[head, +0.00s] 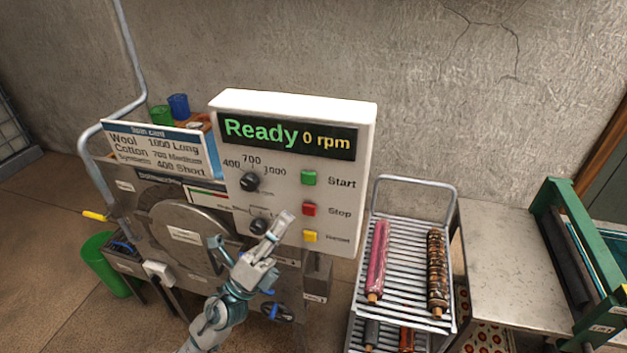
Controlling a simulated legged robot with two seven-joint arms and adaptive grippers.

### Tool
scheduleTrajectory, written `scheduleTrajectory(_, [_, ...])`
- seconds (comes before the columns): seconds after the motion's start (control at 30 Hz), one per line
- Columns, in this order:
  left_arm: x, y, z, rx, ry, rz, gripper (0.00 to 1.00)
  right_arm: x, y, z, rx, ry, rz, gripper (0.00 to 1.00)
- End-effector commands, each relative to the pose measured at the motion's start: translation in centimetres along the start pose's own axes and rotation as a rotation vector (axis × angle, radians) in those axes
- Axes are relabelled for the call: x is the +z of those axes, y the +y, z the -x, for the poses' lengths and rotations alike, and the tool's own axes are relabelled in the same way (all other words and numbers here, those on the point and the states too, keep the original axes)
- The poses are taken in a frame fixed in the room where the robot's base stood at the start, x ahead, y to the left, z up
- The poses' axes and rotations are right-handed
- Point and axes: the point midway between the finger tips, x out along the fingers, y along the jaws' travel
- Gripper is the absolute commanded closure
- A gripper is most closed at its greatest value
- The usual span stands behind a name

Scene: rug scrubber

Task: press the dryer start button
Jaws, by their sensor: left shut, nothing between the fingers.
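The dryer's white control panel (285,101) stands in the middle of the head view. Its display (290,137) reads "Ready 0 rpm". The green Start button (309,178) is at the right, above the red Stop button (309,209) and a yellow button (309,236). My left gripper (281,224) is shut and empty. It is in front of the panel's lower part, below and left of the Start button, with its fingers pointing up and right. It partly covers the lower knob (258,227). My right gripper is out of view.
The upper speed knob (249,182) is left of the buttons. A spin card (152,143) stands left of the panel. A wire rack (405,215) with rolled rugs is at the right, beside a metal table (505,262). A green bucket (104,264) stands on the floor at left.

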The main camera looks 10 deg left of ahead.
Motion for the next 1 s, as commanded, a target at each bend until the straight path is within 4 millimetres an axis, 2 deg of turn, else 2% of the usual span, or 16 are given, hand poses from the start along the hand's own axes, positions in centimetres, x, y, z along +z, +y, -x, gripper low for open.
scheduleTrajectory(0.03, [-1.1, -1.9, -1.1, -0.066, 0.096, -0.114, 1.0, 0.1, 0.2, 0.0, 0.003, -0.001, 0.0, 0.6])
scheduleTrajectory(0.13, [-4.4, -4.9, -2.3, -0.198, 0.342, -0.421, 1.0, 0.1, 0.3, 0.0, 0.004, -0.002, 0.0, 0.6])
scheduleTrajectory(0.2, [-6.5, -5.5, -2.4, -0.264, 0.519, -0.656, 1.0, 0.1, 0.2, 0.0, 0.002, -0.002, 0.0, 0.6])
scheduleTrajectory(0.3, [-8.0, -4.4, -2.0, -0.305, 0.755, -0.99, 1.0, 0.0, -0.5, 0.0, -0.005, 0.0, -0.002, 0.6])
scheduleTrajectory(0.37, [-7.8, -3.3, -1.9, -0.299, 0.877, -1.175, 1.0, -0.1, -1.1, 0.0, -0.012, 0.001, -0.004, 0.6])
scheduleTrajectory(0.5, [-5.2, -0.8, -1.6, -0.227, 1.097, -1.523, 1.0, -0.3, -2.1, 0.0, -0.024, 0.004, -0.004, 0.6])
scheduleTrajectory(0.6, [-3.1, 0.1, -1.6, -0.162, 1.189, -1.673, 1.0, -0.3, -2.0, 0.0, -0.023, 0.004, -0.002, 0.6])
scheduleTrajectory(0.8, [-1.1, 0.7, -1.4, -0.103, 1.252, -1.771, 1.0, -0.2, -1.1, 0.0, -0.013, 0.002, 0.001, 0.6])
scheduleTrajectory(1.0, [-0.9, 0.8, -1.3, -0.101, 1.252, -1.771, 1.0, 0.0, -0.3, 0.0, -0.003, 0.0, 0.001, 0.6])
